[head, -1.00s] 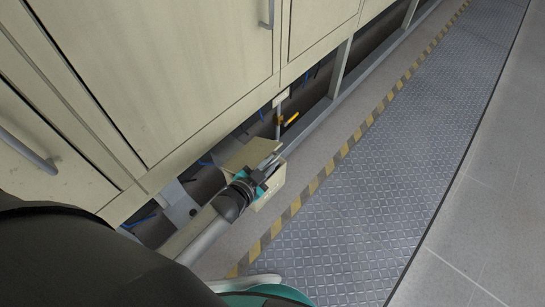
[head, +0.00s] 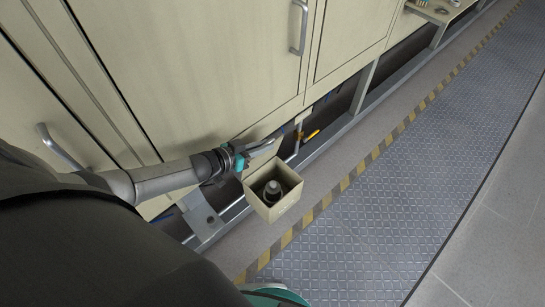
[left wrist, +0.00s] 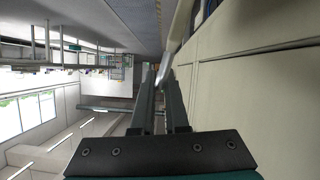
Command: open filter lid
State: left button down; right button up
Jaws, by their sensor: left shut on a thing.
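The filter box (head: 284,205) is a small cream box low beside the cabinet in the head view. Its top is open, and a dark round filter part with a grey top (head: 272,188) shows inside. The filter lid (head: 268,125) appears as a cream panel raised at the cabinet side of the box, partly hidden by the gripper. My left gripper (head: 262,148) is above the box's cabinet-side edge, shut on the lid. In the left wrist view its two fingers (left wrist: 160,88) point away from the camera; their contact is hard to see. My right gripper is not in view.
Cream cabinet doors with grey handles (head: 299,28) stand close behind my left arm. A yellow valve lever (head: 312,136) is just right of the box, near the frame rail. The striped floor edge (head: 345,184) and walkway (head: 400,200) are clear.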

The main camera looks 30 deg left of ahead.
pick_arm(q)
jog(key=shift+w+a+b, duration=0.3)
jog(key=shift+a+b, duration=0.05)
jog(key=shift+a, duration=0.5)
jog(key=shift+w+a+b, duration=0.25)
jog(key=shift+a+b, duration=0.15)
jog(key=shift+a, duration=0.5)
jog(key=shift+w+a+b, duration=0.3)
jog(key=shift+a+b, duration=0.05)
jog(key=shift+a, duration=0.5)
jog(key=c, duration=0.9)
grip_release()
jog(key=shift+r, duration=0.1)
jog(key=p+v, duration=0.5)
jog(key=v, duration=0.2)
jog(key=shift+s, duration=0.15)
